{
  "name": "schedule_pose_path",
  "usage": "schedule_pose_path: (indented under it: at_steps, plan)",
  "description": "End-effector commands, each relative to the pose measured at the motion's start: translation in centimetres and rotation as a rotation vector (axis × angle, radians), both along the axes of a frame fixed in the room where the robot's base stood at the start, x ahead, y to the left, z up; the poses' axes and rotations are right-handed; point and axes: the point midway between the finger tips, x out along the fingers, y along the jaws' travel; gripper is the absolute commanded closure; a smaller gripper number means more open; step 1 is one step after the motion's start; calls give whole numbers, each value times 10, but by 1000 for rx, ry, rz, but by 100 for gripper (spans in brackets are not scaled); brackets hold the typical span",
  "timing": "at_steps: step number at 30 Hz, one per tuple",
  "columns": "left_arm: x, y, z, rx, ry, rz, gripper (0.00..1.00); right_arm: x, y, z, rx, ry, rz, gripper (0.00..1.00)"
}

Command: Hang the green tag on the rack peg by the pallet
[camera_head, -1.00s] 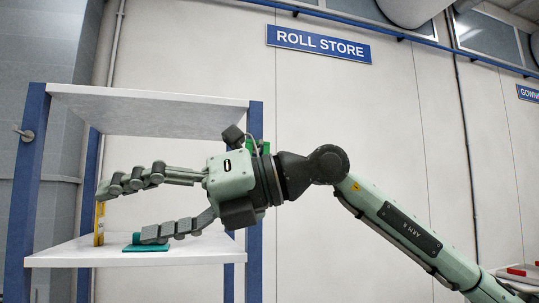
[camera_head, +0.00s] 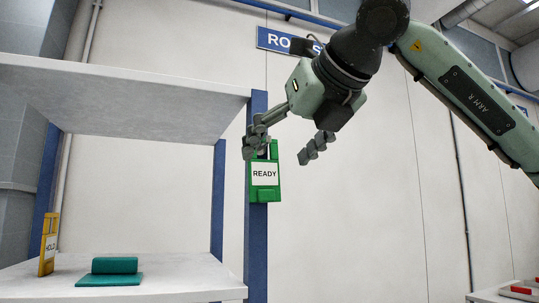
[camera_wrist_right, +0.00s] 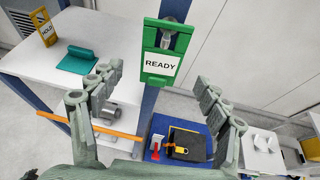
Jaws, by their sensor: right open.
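The green tag (camera_head: 265,195), labelled READY, hangs upright against the blue front post (camera_head: 257,240) of the rack. In the right wrist view the green tag (camera_wrist_right: 160,82) shows with a grey round peg (camera_wrist_right: 168,40) at its top opening. My right gripper (camera_head: 287,143) is open, with one finger overlapping the tag's top in the head view and the other to its right. My left gripper is out of view.
The lower shelf (camera_head: 180,278) holds a yellow HOLD tag (camera_head: 48,245) and a teal roll on a flat piece (camera_head: 113,268). A blue base with a dark block (camera_wrist_right: 188,146) lies low down. A white surface with red items (camera_head: 520,290) stands right.

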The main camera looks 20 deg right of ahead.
Motion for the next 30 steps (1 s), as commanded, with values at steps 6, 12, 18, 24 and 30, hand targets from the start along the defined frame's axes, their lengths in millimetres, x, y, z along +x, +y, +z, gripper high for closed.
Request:
schedule_pose_path:
  at_steps: [6,12,18,24,30]
  plan:
    - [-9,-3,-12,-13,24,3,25,26,2,-11,0,4,-1,24]
    - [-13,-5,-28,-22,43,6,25,53,6,-22,1,3,1,24]
    - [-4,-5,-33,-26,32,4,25,67,8,-28,1,2,1,24]
    - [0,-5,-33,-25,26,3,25,69,8,-29,2,1,1,24]
    - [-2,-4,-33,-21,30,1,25,68,8,-29,2,1,1,38]
